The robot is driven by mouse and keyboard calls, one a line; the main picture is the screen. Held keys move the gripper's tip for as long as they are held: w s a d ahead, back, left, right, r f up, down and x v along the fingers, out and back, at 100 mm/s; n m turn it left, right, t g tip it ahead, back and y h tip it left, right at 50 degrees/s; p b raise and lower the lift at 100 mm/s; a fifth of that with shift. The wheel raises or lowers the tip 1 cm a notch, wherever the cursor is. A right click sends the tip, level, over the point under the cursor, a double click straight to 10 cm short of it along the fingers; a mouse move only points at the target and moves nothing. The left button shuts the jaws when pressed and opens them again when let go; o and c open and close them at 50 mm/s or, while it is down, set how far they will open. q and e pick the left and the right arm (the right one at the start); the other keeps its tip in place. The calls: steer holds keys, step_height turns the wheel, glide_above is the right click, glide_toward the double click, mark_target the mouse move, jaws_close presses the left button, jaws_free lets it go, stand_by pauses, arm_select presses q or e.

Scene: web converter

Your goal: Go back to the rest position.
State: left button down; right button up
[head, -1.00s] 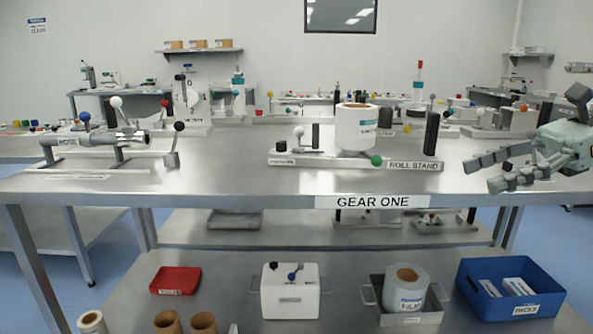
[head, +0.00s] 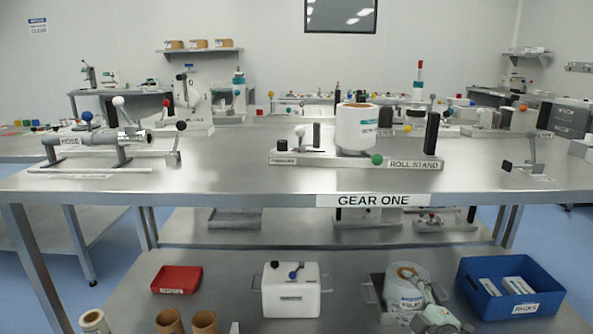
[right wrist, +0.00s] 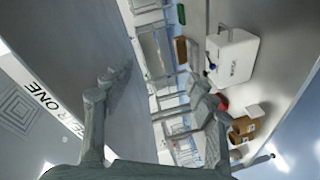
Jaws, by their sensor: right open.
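My right gripper (head: 424,300) shows low in the head view, in front of the film roll (head: 402,284) on the lower shelf. It hides part of that roll and of the metal tray (head: 368,294) around it. In the right wrist view its two fingers (right wrist: 158,92) are spread apart with nothing between them. I cannot tell whether the gripper touches the roll. My left gripper is not in view.
The steel table's front edge (head: 250,199) lies above the lower shelf. On the shelf are a blue bin (head: 510,302), a white box (head: 290,303) and a red tray (head: 176,280). A roll stand (head: 300,158) and a hose fixture (head: 98,140) stand on the table.

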steer(key=s+d+f+m+g+h, duration=0.15)
steer(key=s+f+m+g, duration=0.25)
steer(key=s+f, duration=0.5)
steer(key=s+d+f+m+g+h, duration=0.1)
steer(key=s+f+m+g+h, duration=0.3)
steer(key=s+f, duration=0.6)
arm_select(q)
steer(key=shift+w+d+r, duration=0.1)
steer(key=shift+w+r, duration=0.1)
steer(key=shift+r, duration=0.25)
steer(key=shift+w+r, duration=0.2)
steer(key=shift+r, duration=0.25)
arm_select(e)
steer(key=s+f+m+g, duration=0.2)
steer(key=s+f, duration=0.4)
steer(key=s, duration=0.3)
steer(key=s+f+m+g+y, duration=0.1)
steer(key=s+f+m+g, duration=0.2)
steer(key=s+f, duration=0.2)
steer(key=s, duration=0.3)
steer(key=shift+s+a+f, duration=0.35)
steer(key=shift+s+a, duration=0.05)
steer(key=shift+y, duration=0.25)
